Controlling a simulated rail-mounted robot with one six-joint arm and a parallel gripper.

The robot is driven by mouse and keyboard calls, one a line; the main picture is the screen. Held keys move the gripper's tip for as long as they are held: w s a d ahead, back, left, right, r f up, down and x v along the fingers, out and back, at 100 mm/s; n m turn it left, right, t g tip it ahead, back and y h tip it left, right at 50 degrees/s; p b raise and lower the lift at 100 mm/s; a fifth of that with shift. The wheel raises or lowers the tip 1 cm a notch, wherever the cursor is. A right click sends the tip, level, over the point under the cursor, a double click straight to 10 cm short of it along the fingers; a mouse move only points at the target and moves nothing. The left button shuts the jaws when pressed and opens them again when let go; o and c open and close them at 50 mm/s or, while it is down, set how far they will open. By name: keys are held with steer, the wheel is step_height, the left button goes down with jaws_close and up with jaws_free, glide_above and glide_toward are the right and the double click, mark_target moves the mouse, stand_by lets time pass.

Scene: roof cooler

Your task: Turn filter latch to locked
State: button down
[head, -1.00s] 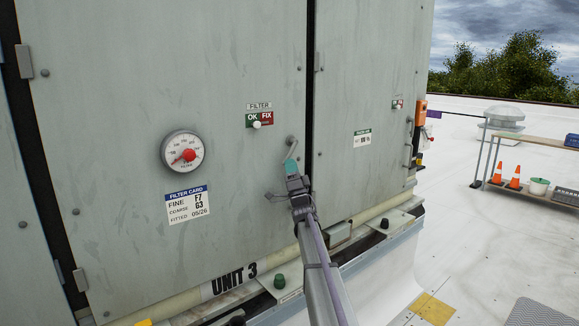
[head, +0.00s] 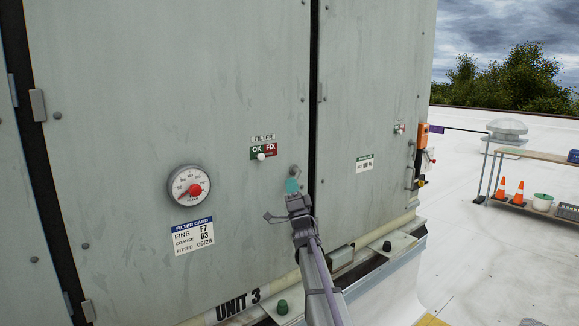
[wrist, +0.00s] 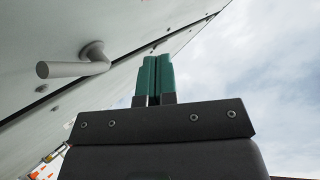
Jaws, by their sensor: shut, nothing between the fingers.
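The filter latch is a grey bent handle (head: 296,170) on the cooler's door panel, below and right of the OK/FIX filter sign (head: 263,151). In the head view its lower part is hidden behind or merges with my gripper. In the wrist view the latch handle (wrist: 72,68) stands out from the panel, its bar pointing left. My gripper (head: 292,186) has teal fingertips just below the latch. In the wrist view the fingers of my gripper (wrist: 153,75) are together and empty, right of the handle with a visible gap.
A dark vertical seam (head: 314,90) runs right of the latch. A shelf with cones (head: 510,193) stands far right.

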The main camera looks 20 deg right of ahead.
step_height(320, 180, up, 14)
steer(key=s+a+n+g+h+p, duration=0.2)
steer(key=a+n+g+h+p, duration=0.25)
steer(key=p, duration=1.05)
steer(key=s+f+n+g+y+p, duration=0.2)
steer(key=s+f+n+g, duration=0.2)
steer(key=f+n+g, duration=1)
steer(key=w+d+f+n+t+b, duration=0.1)
steer(key=w+d+b, duration=0.1)
steer(key=w, duration=0.3)
steer(key=w+d+f+n+t+b, duration=0.2)
steer(key=w+d+b, duration=0.1)
steer(key=w, duration=0.3)
steer(key=shift+b, duration=0.3)
steer(key=shift+d+t, duration=0.15)
steer(key=shift+t, duration=0.1)
